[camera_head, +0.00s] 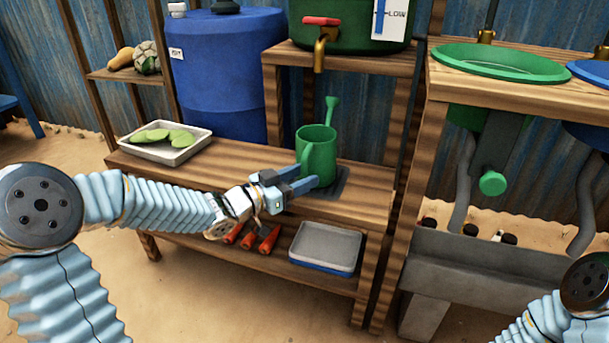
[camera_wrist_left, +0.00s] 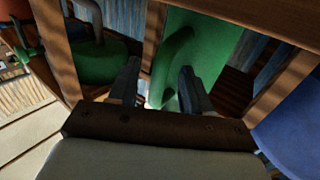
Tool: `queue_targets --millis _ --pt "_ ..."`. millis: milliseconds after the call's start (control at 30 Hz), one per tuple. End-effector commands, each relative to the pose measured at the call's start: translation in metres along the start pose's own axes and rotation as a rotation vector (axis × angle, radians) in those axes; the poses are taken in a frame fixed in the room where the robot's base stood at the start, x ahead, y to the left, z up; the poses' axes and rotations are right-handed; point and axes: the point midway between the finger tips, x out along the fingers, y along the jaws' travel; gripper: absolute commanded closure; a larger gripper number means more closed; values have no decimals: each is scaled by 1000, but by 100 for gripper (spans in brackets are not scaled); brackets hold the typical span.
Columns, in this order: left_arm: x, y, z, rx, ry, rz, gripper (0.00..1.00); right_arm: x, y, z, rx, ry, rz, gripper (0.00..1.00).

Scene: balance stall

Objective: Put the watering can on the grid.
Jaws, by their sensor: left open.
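The green watering can (camera_head: 318,157) stands upright at the right part of the wooden bench, its spout rising at the back and its handle facing my left gripper. The dark grid (camera_head: 341,183) lies under and beside the can, mostly hidden by it and by the gripper. My left gripper (camera_head: 312,176) is open, its fingers reaching to the handle. In the left wrist view the can's handle (camera_wrist_left: 172,62) shows between the two open fingers (camera_wrist_left: 158,85); contact is unclear. My right gripper is out of view; only part of the right arm shows.
A white tray with green pads (camera_head: 187,156) sits on the bench's left. A brass tap (camera_head: 320,52) hangs above the can. A blue barrel (camera_head: 218,90) stands behind. A grey tray (camera_head: 326,247) and red-orange items (camera_head: 268,240) lie on the lower shelf. A wooden post is right of the can.

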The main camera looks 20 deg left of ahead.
Motion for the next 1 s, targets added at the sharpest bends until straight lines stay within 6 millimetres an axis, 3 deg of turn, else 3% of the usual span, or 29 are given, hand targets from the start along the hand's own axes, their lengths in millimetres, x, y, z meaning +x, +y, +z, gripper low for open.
queue_targets --millis 300,433,600,1000 --pt "-73 0 -3 -1 -3 -3 51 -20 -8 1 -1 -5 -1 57" --pt "-94 0 -2 -1 -2 -3 51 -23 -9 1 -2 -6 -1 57" --pt "-106 0 -1 -2 -1 -1 51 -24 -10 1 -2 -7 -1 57" --pt "-107 0 0 -1 -1 0 51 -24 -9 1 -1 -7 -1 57"
